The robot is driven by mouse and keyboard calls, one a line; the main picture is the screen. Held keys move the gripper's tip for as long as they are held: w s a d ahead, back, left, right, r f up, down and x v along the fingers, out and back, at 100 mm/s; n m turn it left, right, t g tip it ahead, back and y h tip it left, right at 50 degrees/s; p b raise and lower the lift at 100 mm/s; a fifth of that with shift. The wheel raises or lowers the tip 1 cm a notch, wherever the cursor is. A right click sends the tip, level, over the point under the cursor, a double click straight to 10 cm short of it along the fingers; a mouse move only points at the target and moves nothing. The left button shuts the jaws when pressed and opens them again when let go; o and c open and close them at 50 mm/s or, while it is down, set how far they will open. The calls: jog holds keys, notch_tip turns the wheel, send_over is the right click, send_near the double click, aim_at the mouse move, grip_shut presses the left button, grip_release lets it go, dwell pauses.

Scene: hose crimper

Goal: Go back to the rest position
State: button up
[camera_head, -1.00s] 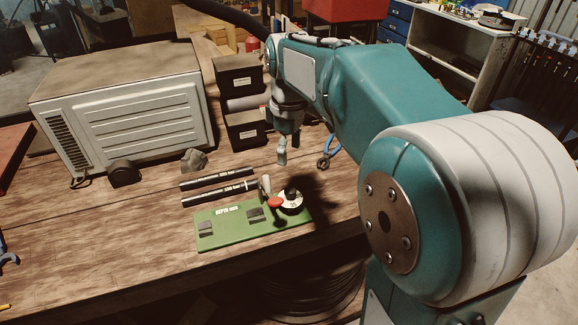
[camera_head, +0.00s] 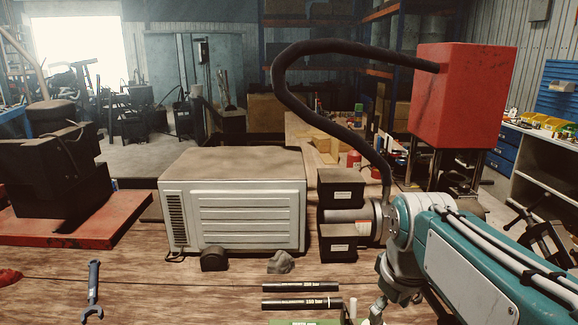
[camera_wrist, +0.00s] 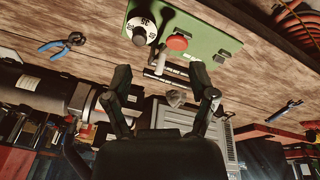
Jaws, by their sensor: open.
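My gripper (camera_wrist: 160,76) is open in the wrist view, its two dark fingers spread apart with nothing seen held between them. In the head view only its end shows low at the right (camera_head: 379,304), close to the bottom edge. The wrist view appears upside down. It shows the green board (camera_wrist: 203,38) with a round black-and-white dial (camera_wrist: 140,30) and a red knob (camera_wrist: 177,43). In the head view only a strip of the board (camera_head: 305,322) shows at the bottom edge. Two black hoses (camera_head: 295,303) lie parallel on the wooden bench behind it.
A grey metal case (camera_head: 235,205), two black boxes (camera_head: 340,190) around a grey cylinder, and a red box machine (camera_head: 460,95) with a thick black hose stand behind. A wrench (camera_head: 92,290) lies at left on the bench. Blue-handled pliers (camera_wrist: 62,44) show in the wrist view.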

jog(key=s+f+m+t, duration=0.1)
jog(key=s+f+m, duration=0.1)
jog(key=s, duration=0.3)
jog(key=s+a+f+m+t, duration=0.1)
jog(key=s+f+m+t, duration=0.1)
jog(key=s, duration=0.3)
jog(key=shift+s+a+f+m, duration=0.3)
jog(key=shift+s+m, duration=0.05)
jog(key=shift+m, duration=0.15)
